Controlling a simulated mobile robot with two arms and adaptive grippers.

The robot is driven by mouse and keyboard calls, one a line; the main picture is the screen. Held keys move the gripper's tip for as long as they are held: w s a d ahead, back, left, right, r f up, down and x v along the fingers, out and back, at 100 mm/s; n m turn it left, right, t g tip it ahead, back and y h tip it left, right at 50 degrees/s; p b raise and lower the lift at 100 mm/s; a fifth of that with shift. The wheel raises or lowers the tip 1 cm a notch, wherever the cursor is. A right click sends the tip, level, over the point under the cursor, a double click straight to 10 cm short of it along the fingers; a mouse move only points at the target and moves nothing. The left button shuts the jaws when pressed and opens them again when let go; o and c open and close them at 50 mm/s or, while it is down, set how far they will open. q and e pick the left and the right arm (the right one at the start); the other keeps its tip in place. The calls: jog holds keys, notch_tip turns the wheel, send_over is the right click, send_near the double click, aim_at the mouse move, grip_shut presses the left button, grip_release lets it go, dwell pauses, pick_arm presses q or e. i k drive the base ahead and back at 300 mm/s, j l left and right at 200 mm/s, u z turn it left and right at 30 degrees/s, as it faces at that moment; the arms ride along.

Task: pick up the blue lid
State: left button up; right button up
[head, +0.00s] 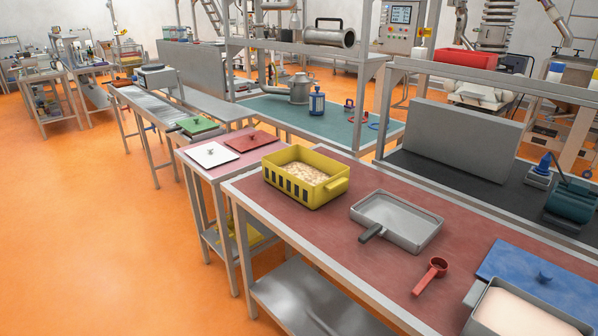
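The blue lid (523,272) lies flat on the red-topped table at the lower right of the head view. It is a flat blue sheet with a small blue knob (544,277) on top. A grey bin with pale contents (522,311) stands in front of it and hides part of its near edge. Neither of my grippers shows in the head view.
On the same table (330,235) stand a yellow crate (304,194) of pale pieces, a grey tray with a dark handle (396,221) and a red scoop (430,275). White (212,155) and red (251,141) lids lie on a neighbouring table. Shelf posts rise behind.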

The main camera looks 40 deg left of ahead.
aim_at(572, 294)
jog(key=u, duration=1.15)
jog(key=z, duration=1.6)
jog(key=u, duration=0.25)
jog(key=i+l+u, duration=0.25)
jog(key=l+u, duration=0.25)
jog(key=l, duration=0.15)
jog(key=i+l+u, duration=0.2)
jog(key=l, duration=0.2)
jog(key=l+u, duration=0.25)
jog(key=l, duration=0.15)
jog(key=k+j, duration=0.05)
